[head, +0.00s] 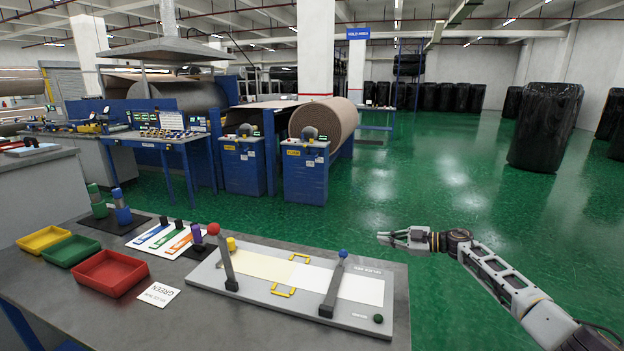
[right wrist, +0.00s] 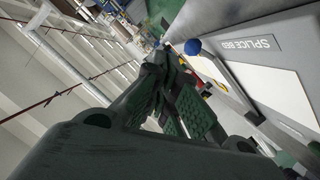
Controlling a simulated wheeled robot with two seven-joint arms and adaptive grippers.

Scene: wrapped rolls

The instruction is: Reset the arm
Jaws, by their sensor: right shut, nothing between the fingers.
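My right arm comes in from the lower right of the head view. Its gripper (head: 383,237) is shut and empty, in the air near the far right corner of the grey table (head: 330,247). In the right wrist view its dark fingers (right wrist: 165,75) fill the middle, close together with nothing between them. The light splice bed (head: 365,318) lies on the table to the left of and below the gripper. It has a blue-knobbed lever (head: 334,285) and a red-knobbed lever (head: 226,262). The blue knob also shows in the right wrist view (right wrist: 193,47). My left gripper is not in view.
Red (head: 108,272), green (head: 71,251) and yellow (head: 43,240) trays sit at the table's left. Colored strips (head: 168,236) and a "GREEN" card (head: 158,294) lie nearby. Beyond the table are blue machines (head: 305,175) and a large brown roll (head: 325,122).

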